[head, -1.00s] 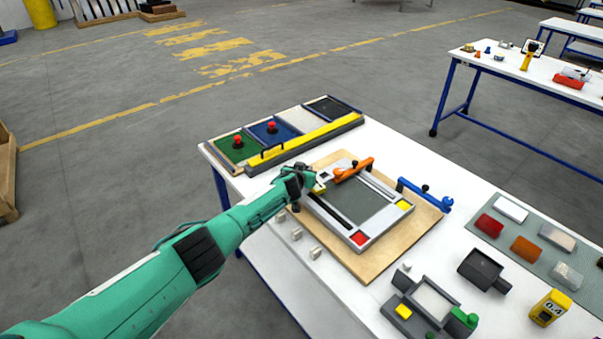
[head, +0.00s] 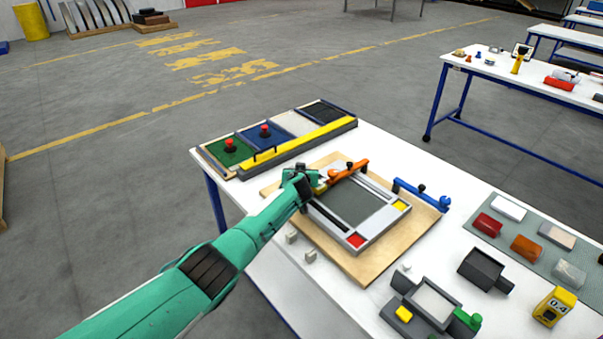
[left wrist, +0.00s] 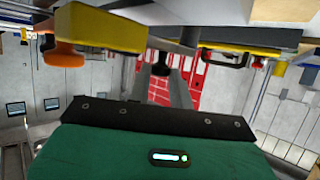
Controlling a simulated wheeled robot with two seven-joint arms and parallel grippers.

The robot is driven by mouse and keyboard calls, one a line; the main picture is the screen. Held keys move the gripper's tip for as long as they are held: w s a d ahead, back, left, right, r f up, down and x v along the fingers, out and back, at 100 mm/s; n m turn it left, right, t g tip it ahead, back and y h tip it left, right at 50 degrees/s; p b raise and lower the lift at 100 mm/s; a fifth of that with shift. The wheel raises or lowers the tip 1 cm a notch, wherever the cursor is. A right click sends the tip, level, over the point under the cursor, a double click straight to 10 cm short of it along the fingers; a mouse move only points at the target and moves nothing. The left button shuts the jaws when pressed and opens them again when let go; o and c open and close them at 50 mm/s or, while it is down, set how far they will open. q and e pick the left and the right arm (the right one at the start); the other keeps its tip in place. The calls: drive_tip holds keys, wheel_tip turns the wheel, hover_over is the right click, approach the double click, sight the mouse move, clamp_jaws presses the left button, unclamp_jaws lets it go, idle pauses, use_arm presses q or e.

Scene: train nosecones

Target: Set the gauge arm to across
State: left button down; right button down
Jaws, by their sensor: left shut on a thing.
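An orange arm (head: 347,172) with a dark knob lies along the far-left end of a grey rectangular frame (head: 380,236) on a wooden board (head: 368,270). A blue arm (head: 422,195) lies at the board's far-right side. I cannot tell from the pictures which one is the gauge arm. My left gripper (head: 312,184) is at the frame's left corner, beside the orange arm's near end. In the left wrist view my left gripper (left wrist: 165,88) is shut around a small dark knob (left wrist: 161,68), with a yellow block (left wrist: 98,27) and an orange knob (left wrist: 62,52) beside it. My right gripper is out of view.
A tray with green and blue panels and a yellow bar (head: 300,147) stands behind. Small white blocks (head: 291,237) lie near the left table edge, by my forearm. A grey fixture (head: 428,305), a yellow 0.4 box (head: 553,306) and a mat of coloured blocks (head: 560,225) are at right.

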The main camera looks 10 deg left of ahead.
use_arm(q)
drive_tip(key=shift+w+r, duration=0.1)
drive_tip(key=shift+r, duration=0.05)
drive_tip(key=c, duration=1.3)
unclamp_jaws()
drive_tip(key=shift+p+v, duration=0.5)
drive_tip(key=shift+v, duration=0.3)
drive_tip(key=v, duration=1.2)
drive_tip(key=shift+b, duration=0.3)
